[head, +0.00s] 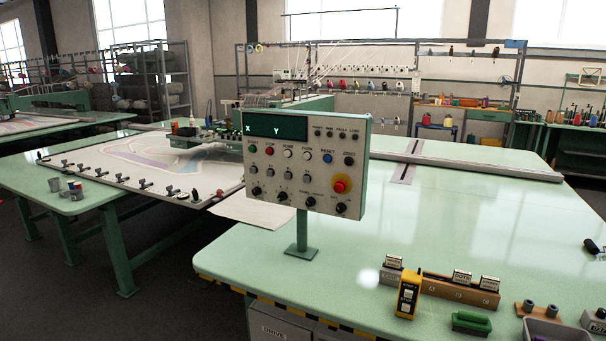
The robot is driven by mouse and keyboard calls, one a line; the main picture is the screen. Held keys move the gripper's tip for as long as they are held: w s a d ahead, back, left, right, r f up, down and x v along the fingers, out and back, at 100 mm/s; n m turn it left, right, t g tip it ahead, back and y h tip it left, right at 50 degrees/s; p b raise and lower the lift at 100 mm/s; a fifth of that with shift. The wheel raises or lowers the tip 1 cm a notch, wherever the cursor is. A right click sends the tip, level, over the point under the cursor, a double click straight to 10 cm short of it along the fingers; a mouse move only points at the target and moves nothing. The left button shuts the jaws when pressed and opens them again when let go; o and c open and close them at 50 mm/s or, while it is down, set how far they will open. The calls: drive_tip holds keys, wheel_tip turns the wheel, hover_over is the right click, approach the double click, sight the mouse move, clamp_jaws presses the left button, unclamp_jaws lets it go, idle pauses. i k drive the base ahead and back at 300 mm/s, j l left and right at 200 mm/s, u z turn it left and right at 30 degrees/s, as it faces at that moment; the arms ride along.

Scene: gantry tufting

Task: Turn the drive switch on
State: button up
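A grey cabinet (283,331) under the front edge of the green table has lettering that looks like "DRIVE". The bottom of the picture cuts it off, and I see no switch on it. A control panel (305,165) stands on a post on the table, facing me. I cannot tell whether any of these knobs is the drive switch, as the small labels are unreadable. My gripper is not in view.
The green table (450,225) is mostly bare right of the panel. At its front right are a yellow handheld box (408,295), a wooden block with labelled pieces (460,290), a green-handled item (471,322) and a grey tray (555,331). A tufting frame (165,165) lies left.

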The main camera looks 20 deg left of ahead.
sight(341, 207)
drive_tip(key=i+j, duration=0.5)
drive_tip(key=j, duration=0.15)
drive_tip(key=i+j, duration=0.5)
drive_tip(key=j, duration=0.15)
drive_tip(key=k+j+u, duration=0.05)
